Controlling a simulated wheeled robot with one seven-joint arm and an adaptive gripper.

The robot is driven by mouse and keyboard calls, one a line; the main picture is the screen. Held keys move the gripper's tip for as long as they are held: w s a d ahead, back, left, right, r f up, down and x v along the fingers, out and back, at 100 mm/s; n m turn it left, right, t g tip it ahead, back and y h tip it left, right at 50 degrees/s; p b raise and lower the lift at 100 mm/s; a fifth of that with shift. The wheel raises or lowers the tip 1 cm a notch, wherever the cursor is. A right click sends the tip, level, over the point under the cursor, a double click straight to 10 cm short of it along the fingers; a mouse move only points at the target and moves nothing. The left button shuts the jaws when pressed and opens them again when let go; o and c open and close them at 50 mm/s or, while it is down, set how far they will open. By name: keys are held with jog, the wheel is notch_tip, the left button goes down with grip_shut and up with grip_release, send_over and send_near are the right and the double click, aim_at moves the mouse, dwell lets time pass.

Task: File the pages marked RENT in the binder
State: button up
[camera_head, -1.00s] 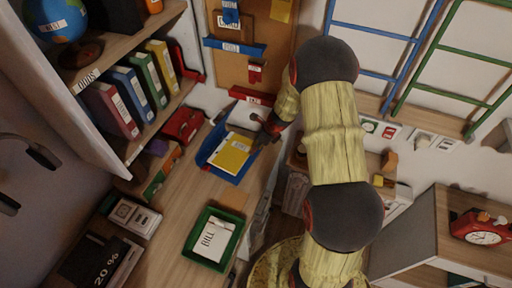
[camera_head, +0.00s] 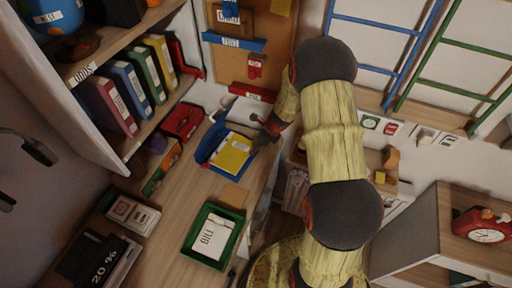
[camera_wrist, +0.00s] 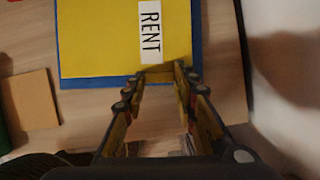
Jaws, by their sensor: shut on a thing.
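Several binders, including a red one (camera_head: 110,105), a blue one (camera_head: 134,90), a green one (camera_head: 146,74) and a yellow one (camera_head: 162,57), stand upright on the left shelf.
A green tray (camera_head: 188,247) with a white labelled page (camera_head: 211,238) sits nearer on the desk. A red box-like item (camera_head: 182,121) stands below the binders. A tan piece (camera_wrist: 30,98) lies left of the blue tray. Bare desk (camera_head: 180,195) shows between the trays and shelf.

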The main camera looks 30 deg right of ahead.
jog(key=shift+f, duration=0.4)
jog(key=o, duration=1.2)
jog(key=shift+c, duration=0.2)
jog(key=shift+o, duration=0.4)
jog(key=v, duration=1.2)
jog(key=shift+w, duration=0.1)
